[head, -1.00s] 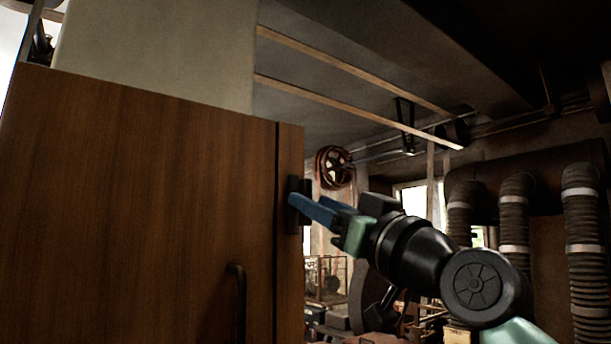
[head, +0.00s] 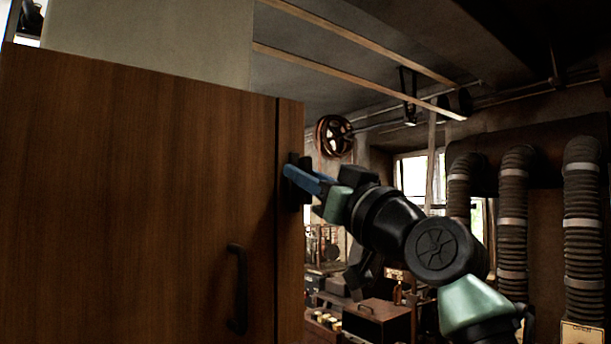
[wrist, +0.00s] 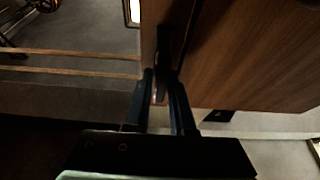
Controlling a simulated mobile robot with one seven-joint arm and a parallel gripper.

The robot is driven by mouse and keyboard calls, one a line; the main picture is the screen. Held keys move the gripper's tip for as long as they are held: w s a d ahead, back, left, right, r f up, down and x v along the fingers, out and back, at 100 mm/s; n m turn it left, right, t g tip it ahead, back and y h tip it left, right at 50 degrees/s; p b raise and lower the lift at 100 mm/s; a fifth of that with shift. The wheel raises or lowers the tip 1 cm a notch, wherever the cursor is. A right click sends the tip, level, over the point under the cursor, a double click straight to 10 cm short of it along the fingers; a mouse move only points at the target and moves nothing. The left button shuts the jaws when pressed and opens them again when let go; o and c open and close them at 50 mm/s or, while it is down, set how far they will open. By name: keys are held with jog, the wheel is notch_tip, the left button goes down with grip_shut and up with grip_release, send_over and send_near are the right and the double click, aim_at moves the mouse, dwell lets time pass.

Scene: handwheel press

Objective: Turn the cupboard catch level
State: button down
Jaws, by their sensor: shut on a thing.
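The cupboard (head: 130,190) is brown wood and fills the left of the head view. Its dark catch (head: 306,162) sits at the right edge, above the dark door handle (head: 239,290). My gripper (head: 292,174), with blue fingers, reaches it from the right and is shut on it. In the wrist view, the fingers (wrist: 161,82) lie on either side of the dark, narrow catch (wrist: 164,55) against the wood. The fingers hide part of the catch, and its exact angle is hard to tell.
A red-rimmed wheel (head: 335,136) hangs on the far wall. Ribbed ducts (head: 517,220) stand at the right. A wooden chest (head: 380,318) and workshop clutter lie low behind my arm.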

jog(key=shift+m, duration=0.4)
jog(key=m+h, duration=0.1)
jog(key=m, duration=0.1)
jog(key=m+t+h, duration=0.1)
jog(key=m, duration=0.2)
jog(key=shift+h+p, duration=0.35)
jog(key=shift+h, duration=0.05)
jog(key=m+h+p, duration=0.1)
jog(key=m, duration=0.2)
jog(key=m+h, duration=0.2)
jog(key=m, duration=0.1)
jog(key=shift+w+d+m+t+p, duration=0.1)
jog(key=shift+w+m+t+p, duration=0.05)
jog(key=shift+m+t+p, duration=0.2)
jog(key=m+h+p, duration=0.2)
jog(key=m, duration=0.3)
jog(key=shift+d+p, duration=0.1)
jog(key=shift+p, duration=0.2)
jog(key=m, duration=0.1)
jog(key=m+g+p, duration=0.1)
jog(key=m, duration=0.1)
jog(key=m+g+h+p, duration=0.1)
jog(key=m, duration=0.1)
jog(key=shift+f+g, duration=0.25)
jog(key=shift+f, duration=0.1)
jog(key=c, duration=0.8)
grip_release()
jog(key=shift+c, duration=0.2)
